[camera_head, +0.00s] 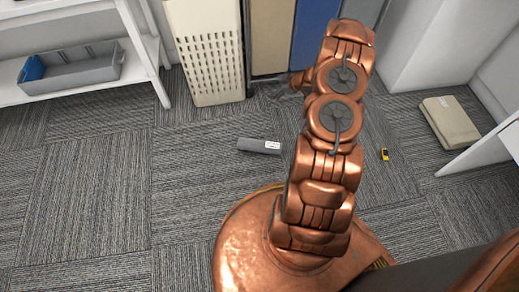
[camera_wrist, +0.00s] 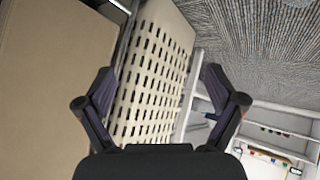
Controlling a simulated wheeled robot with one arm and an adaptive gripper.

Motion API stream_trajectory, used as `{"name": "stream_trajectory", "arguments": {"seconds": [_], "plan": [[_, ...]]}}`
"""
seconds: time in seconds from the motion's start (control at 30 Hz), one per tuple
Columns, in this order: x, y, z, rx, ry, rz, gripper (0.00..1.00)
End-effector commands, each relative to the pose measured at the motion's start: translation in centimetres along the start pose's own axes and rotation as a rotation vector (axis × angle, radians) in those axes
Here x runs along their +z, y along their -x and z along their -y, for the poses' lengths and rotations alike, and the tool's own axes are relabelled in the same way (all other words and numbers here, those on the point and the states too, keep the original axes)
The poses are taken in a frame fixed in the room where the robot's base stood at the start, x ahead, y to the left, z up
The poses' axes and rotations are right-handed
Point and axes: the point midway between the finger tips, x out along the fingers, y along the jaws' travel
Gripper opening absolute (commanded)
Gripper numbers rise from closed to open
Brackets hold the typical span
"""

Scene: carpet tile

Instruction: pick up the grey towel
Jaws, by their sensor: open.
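I cannot make out a clear grey towel. A small dark grey block-like item (camera_head: 252,145) with a white label lies on the carpet left of my arm in the head view; I cannot tell whether it is the towel. My gripper (camera_wrist: 160,82) is open and empty in the wrist view, its two fingers spread wide. It faces a cream perforated panel (camera_wrist: 150,85) and is well apart from the grey item. In the head view my gripper is mostly hidden by my arm.
A grey tray (camera_head: 85,72) with a blue part stands on the white shelf (camera_head: 40,97) at left. The cream perforated bin (camera_head: 208,60) stands at the back. A small yellow item (camera_head: 385,154) and a beige flat object (camera_head: 448,122) lie at right. Carpet at left is clear.

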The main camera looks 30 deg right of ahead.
Motion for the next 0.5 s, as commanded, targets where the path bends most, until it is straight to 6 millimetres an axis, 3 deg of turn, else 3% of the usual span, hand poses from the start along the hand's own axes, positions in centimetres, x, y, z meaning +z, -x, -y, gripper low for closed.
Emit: {"name": "stream_trajectory", "arguments": {"seconds": [0.03, 0.2, 0.5], "plan": [[2.1, -1.0, 1.6, -0.028, -0.009, -0.030, 0.94], [6.3, -2.6, 6.7, -0.128, -0.021, -0.143, 0.94], [11.7, -3.3, 16.2, -0.294, -0.072, -0.334, 0.94]]}}
